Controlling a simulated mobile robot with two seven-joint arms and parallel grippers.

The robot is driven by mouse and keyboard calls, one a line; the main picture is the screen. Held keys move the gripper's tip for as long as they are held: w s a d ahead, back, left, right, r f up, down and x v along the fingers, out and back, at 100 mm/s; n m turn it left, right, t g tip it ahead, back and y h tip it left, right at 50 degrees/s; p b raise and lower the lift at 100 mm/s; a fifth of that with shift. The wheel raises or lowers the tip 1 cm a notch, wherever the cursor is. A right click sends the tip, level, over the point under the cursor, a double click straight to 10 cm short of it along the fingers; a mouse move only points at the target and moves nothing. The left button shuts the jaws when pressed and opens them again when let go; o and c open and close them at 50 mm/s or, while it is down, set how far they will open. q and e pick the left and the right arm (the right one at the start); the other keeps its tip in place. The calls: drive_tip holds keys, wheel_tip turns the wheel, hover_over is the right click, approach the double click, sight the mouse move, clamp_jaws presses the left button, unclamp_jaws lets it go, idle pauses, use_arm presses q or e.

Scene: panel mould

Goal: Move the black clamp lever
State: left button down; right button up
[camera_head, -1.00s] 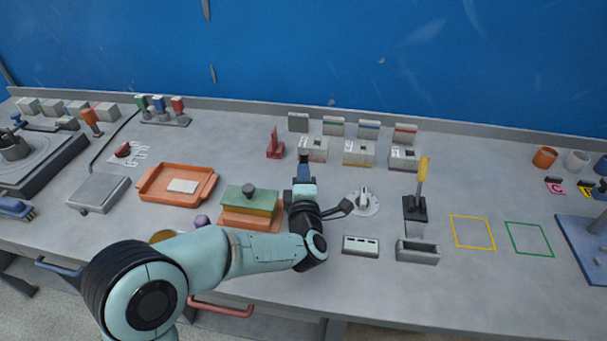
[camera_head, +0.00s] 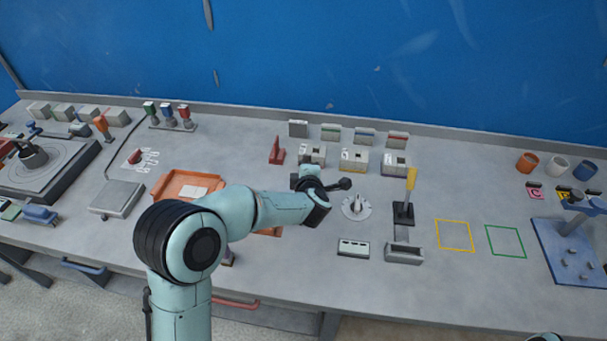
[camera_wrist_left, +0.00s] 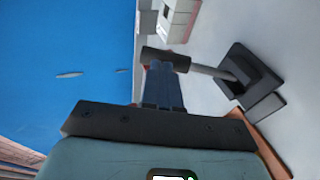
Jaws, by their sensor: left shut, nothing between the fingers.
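The black clamp lever (camera_wrist_left: 167,54) shows in the left wrist view as a short dark cross-handle on a grey rod. The rod runs right to a black square base (camera_wrist_left: 250,78). In the head view its dark end (camera_head: 345,184) shows right of my left wrist; its base is hidden behind my arm. My left gripper (camera_wrist_left: 164,70) is shut and empty. Its fingertips are at the handle, overlapping it in view; I cannot tell whether they touch. In the head view the fingertips are not clear. My right gripper is not in view.
A round dial (camera_head: 356,207) is just right of the lever. A yellow-handled lever (camera_head: 410,182) stands further right. Several boxes line the back, including one (camera_head: 355,160) behind the dial. An orange tray (camera_head: 172,187) is left, partly behind my arm.

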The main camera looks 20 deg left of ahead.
use_arm(q)
drive_tip(key=shift+w+a+f, duration=0.15)
drive_tip(key=shift+w+f, duration=0.05)
drive_tip(key=shift+w, duration=0.15)
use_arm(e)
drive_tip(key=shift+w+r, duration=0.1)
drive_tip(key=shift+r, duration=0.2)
